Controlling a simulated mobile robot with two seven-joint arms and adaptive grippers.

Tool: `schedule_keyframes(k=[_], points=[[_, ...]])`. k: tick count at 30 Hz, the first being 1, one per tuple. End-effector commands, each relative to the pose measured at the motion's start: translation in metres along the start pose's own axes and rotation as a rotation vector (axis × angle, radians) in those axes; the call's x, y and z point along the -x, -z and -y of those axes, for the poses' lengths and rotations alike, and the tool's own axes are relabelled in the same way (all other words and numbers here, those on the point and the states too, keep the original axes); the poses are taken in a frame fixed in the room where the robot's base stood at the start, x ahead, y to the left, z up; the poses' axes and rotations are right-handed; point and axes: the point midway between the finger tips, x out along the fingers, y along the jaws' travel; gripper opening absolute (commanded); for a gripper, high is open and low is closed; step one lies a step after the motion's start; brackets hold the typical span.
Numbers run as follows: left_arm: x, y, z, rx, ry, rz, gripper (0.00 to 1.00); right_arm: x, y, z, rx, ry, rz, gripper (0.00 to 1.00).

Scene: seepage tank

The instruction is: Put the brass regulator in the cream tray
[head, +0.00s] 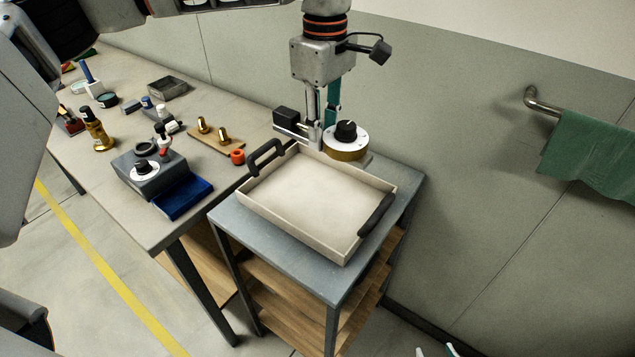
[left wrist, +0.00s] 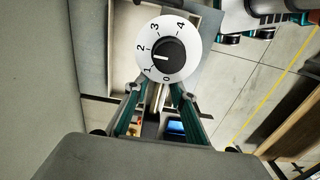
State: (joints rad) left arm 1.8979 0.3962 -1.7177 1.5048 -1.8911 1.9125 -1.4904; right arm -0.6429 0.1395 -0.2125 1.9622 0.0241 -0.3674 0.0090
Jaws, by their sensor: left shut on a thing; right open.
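The brass regulator (head: 347,155) has a brass body, a white numbered dial face and a black knob. My left gripper (head: 322,138) is shut on it and holds it at the back corner of the cream tray (head: 310,205); its exact height above the tray is hard to tell. In the left wrist view the regulator's dial (left wrist: 168,50) faces the camera between the fingertips, with part of the tray (left wrist: 124,50) behind it. The tray is empty, with two dark handles. My right gripper (head: 436,349) shows only its fingertips at the bottom edge, apart and empty.
The tray stands on a grey-topped trolley (head: 395,172) with wooden shelves. Left of it, a long bench (head: 215,110) carries a grey dial unit (head: 130,165), a blue tray (head: 183,198), a wooden board with brass pieces and several small items. A green towel (head: 590,155) hangs right.

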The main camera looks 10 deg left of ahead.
Motion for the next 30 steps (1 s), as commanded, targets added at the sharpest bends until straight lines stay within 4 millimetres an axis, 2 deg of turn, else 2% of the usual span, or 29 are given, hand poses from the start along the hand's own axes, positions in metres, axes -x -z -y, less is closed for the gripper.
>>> schedule_keyframes(k=[5,12,21,24,30], points=[[-0.01,0.0,0.001,-0.001,0.003,0.001,0.0,0.0,0.003,0.0,-0.001,-0.001,-0.005,0.41],[-0.065,0.0,0.001,0.0,0.005,0.003,0.0,0.003,-0.007,0.003,-0.003,0.003,0.011,0.41],[-0.133,-0.001,0.001,0.0,0.002,0.003,0.0,0.003,-0.005,0.002,-0.002,0.003,0.011,0.41],[-0.147,0.0,0.0,0.0,0.001,0.001,0.0,0.003,-0.004,0.002,-0.002,0.002,0.01,0.41],[-0.16,0.0,0.0,0.0,-0.001,0.001,0.0,0.002,-0.002,0.001,-0.001,0.001,0.006,0.41]])
